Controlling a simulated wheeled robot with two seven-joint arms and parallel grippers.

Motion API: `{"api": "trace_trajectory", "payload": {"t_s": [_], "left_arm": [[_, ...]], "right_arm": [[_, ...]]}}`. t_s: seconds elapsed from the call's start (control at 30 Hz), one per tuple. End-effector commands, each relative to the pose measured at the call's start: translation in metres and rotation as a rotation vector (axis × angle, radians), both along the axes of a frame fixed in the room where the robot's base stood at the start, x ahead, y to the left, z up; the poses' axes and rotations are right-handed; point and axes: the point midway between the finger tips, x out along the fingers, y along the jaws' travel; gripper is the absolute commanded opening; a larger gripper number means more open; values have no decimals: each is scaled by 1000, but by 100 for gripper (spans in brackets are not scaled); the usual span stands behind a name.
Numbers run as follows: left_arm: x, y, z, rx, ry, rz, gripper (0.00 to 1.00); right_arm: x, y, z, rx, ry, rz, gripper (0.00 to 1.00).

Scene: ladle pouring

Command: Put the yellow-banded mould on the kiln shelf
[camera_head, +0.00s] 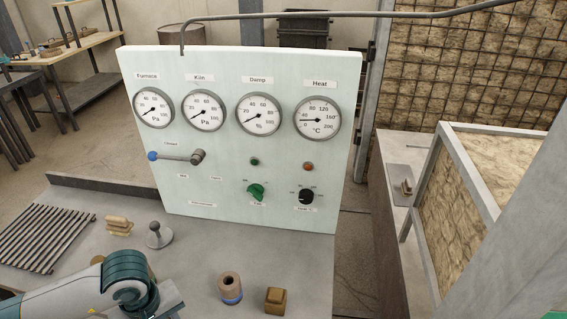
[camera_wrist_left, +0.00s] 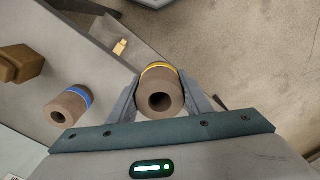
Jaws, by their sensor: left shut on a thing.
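The yellow-banded mould (camera_wrist_left: 160,94) is a brown cylinder with a hole in its end and a yellow ring. In the left wrist view it sits between the two fingers of my left gripper (camera_wrist_left: 158,100), which is shut on it. In the head view my left arm comes in at the lower left, and its fingers and this mould are not visible. I cannot tell for certain which surface is the kiln shelf; a slatted rack (camera_head: 45,238) lies on the bench at the left. My right gripper is not in view.
A blue-banded mould (camera_head: 230,289) stands on the bench beside a brown block (camera_head: 275,301). A wooden piece (camera_head: 118,225) and a grey knobbed tool (camera_head: 158,236) are near the rack. A gauge panel (camera_head: 230,220) stands behind. An insulation-lined frame (camera_head: 437,190) is at the right.

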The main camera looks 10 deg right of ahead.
Motion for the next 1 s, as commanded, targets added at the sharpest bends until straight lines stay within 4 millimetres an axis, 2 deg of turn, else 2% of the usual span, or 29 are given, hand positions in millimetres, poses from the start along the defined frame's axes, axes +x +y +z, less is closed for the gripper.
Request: {"api": "trace_trajectory", "payload": {"t_s": [0.2,0.4,1.0], "left_arm": [[-9,10,-5,0,3,-315,16],[-13,14,-6,0,4,-463,16],[-13,15,-6,-1,4,-487,16]], "right_arm": [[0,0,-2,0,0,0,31],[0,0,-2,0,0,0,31],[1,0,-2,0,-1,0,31]]}}
